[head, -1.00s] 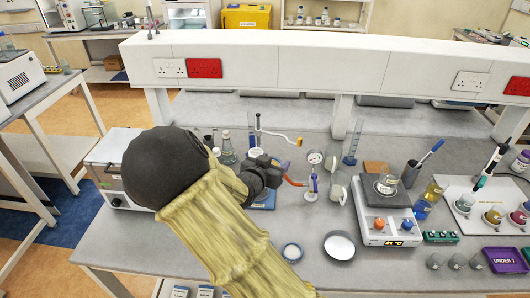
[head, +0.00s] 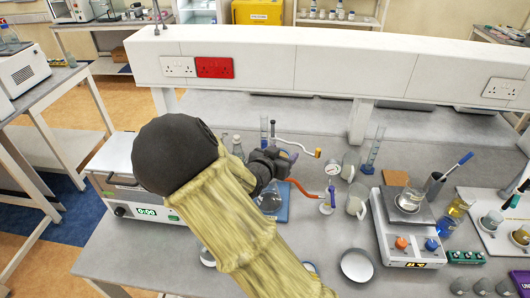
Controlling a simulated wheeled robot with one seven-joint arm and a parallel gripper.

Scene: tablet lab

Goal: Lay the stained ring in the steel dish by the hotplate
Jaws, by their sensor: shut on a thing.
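My gripper (head: 284,160), dark and partly hidden by my own wrist and yellow-sleeved arm, is over the middle of the bench beside the blue stand. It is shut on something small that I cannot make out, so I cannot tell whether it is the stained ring. The round dish (head: 357,266), pale inside with a darker rim, lies on the bench to the right of my arm. It is just left of and in front of the hotplate (head: 411,262), which has an orange and a blue knob. I see no ring inside the dish.
A beaker (head: 409,199) stands on the hotplate. A red-orange curved tube (head: 304,190), a pale mug (head: 356,200) and a blue-based cylinder (head: 372,155) stand between my gripper and the hotplate. A boxy unit (head: 130,207) is at the left. Bench around the dish is mostly clear.

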